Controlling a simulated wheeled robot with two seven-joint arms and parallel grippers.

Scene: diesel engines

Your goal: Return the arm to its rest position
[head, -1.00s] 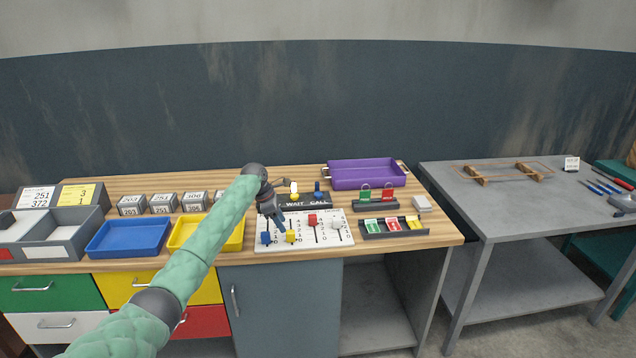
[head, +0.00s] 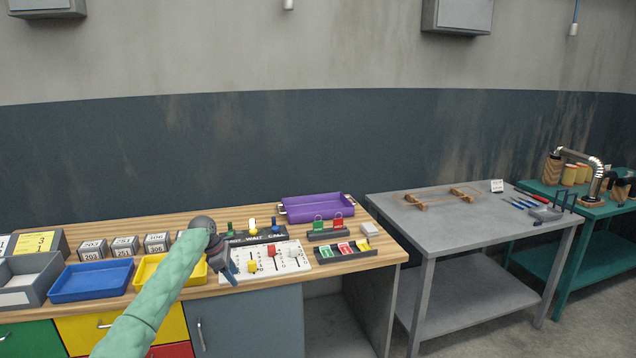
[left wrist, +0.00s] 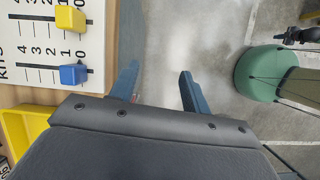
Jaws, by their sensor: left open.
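My left arm, in a green quilted sleeve, reaches in from the lower left in the head view. Its dark gripper (head: 231,277) hangs at the front left of the white slider board (head: 283,266), near the bench's front edge. In the left wrist view the two blue-grey fingers (left wrist: 160,88) are apart, with only floor visible between them. The board shows there at upper left with a yellow knob (left wrist: 68,19) and a blue knob (left wrist: 73,74). In the head view the gripper hides the blue knob. My right gripper is not seen.
A yellow tray (head: 148,272) and a blue tray (head: 92,282) stand left of the gripper. A sign bar (head: 258,236) with small levers stands behind the board. A purple tray (head: 316,209) lies at the back. A grey table (head: 455,222) stands to the right.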

